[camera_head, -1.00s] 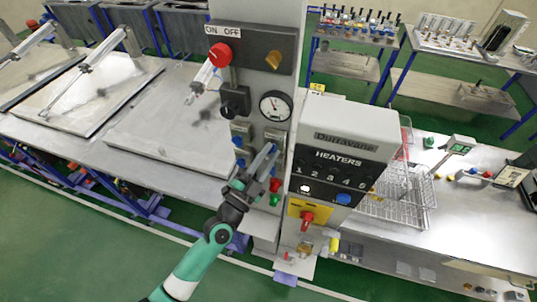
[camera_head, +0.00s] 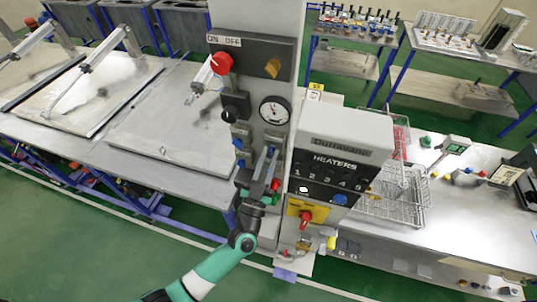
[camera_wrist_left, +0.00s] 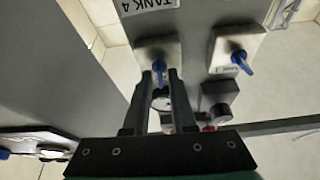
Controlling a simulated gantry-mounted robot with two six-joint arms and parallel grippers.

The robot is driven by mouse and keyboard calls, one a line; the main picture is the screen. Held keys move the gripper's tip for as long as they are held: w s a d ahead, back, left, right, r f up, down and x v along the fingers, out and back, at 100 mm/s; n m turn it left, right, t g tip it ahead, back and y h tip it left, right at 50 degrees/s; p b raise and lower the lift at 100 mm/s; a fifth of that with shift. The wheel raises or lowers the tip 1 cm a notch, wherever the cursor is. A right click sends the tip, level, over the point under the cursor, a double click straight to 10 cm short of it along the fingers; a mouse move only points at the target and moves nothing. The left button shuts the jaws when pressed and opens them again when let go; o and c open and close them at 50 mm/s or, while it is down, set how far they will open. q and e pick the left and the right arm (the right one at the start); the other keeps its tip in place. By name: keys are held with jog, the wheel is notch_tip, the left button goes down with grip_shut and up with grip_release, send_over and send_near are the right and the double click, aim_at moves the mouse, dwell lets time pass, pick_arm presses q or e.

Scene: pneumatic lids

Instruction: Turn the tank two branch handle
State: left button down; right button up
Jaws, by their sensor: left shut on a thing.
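A grey column carries small valve plates with blue branch handles. In the left wrist view, one blue handle (camera_wrist_left: 159,68) on a pale plate sits between the tips of my left gripper (camera_wrist_left: 160,74), whose jaws are closed on it. A label reading TANK 4 is above that plate. A second blue handle (camera_wrist_left: 241,62) is on the plate to the right, with a small label beside it that I cannot read surely. In the head view my left gripper (camera_head: 268,152) points up against the column's lower plates and hides the held handle. My right gripper is not in view.
Close by on the column are a red knob (camera_head: 221,63), a black knob (camera_head: 235,105) and a gauge (camera_head: 274,110). The heaters box (camera_head: 342,150) stands just right of the gripper. A grey tank lid (camera_head: 165,140) lies to the left.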

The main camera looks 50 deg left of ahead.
pick_arm(q)
jog(key=n+g+y, duration=0.1)
jog(key=n, duration=0.1)
jog(key=n+g+y, duration=0.1)
jog(key=n, duration=0.2)
jog(key=n+y+p, duration=0.1)
jog(key=n, duration=0.2)
jog(key=shift+d+r+g+y, duration=0.15)
jog(key=shift+g+y, duration=0.25)
jog(key=shift+n+g+y, duration=0.25)
jog(key=shift+n+g, duration=0.3)
jog(key=shift+n, duration=0.95)
jog(key=shift+n+g+y, duration=0.25)
jog(key=shift+n+g, duration=0.3)
jog(key=shift+n, duration=0.95)
jog(key=c, duration=1)
grip_release()
